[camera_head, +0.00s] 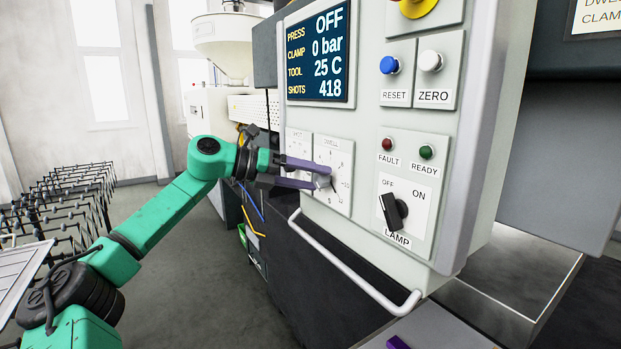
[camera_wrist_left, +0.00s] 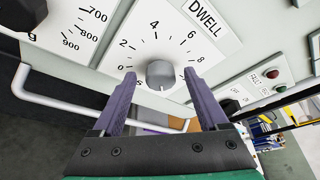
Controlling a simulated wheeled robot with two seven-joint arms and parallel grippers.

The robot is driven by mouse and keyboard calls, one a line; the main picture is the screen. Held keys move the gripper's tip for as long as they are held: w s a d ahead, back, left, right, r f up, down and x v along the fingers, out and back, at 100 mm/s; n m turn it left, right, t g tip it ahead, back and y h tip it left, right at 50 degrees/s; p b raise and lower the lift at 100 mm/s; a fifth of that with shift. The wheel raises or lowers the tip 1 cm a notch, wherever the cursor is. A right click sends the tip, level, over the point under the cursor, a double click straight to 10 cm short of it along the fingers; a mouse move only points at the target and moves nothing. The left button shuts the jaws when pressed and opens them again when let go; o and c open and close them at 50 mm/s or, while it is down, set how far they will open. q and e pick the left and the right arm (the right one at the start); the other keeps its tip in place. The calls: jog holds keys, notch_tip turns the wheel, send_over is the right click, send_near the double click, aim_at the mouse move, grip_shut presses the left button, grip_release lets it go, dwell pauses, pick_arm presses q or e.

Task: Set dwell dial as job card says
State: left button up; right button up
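The DWELL dial (camera_head: 342,162) is a white plate with a numbered scale on the control box; it also shows in the left wrist view (camera_wrist_left: 150,38). Its round grey knob (camera_wrist_left: 160,74) stands between the two purple fingers of my left gripper (camera_head: 321,177). The fingers are open, one on each side of the knob, with small gaps visible in the left wrist view. The job card (camera_head: 598,16) is cut off at top right; only parts of "DWELL" and "CLAMP" show. A purple tip (camera_head: 398,342), probably my right gripper, shows at the bottom edge.
The SHOT dial (camera_head: 298,143) sits left of DWELL. The screen (camera_head: 320,52) reads PRESS OFF. The lamp switch (camera_head: 393,211), RESET (camera_head: 389,65) and ZERO (camera_head: 430,61) buttons are to the right. A white rail (camera_head: 345,263) runs below the dials.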

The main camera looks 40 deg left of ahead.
pick_arm(q)
jog(key=b+v, duration=0.2)
jog(key=b, duration=0.1)
jog(key=b+v, duration=0.1)
jog(key=v, duration=0.1)
jog(key=shift+s+a+f, duration=0.1)
jog(key=shift+a+f, duration=0.05)
jog(key=shift+f, duration=0.2)
jog(key=b, duration=0.2)
send_near(315, 182)
jog(key=v, duration=0.3)
jog(key=r+v, duration=0.1)
jog(key=v, duration=0.2)
jog(key=shift+f, duration=0.1)
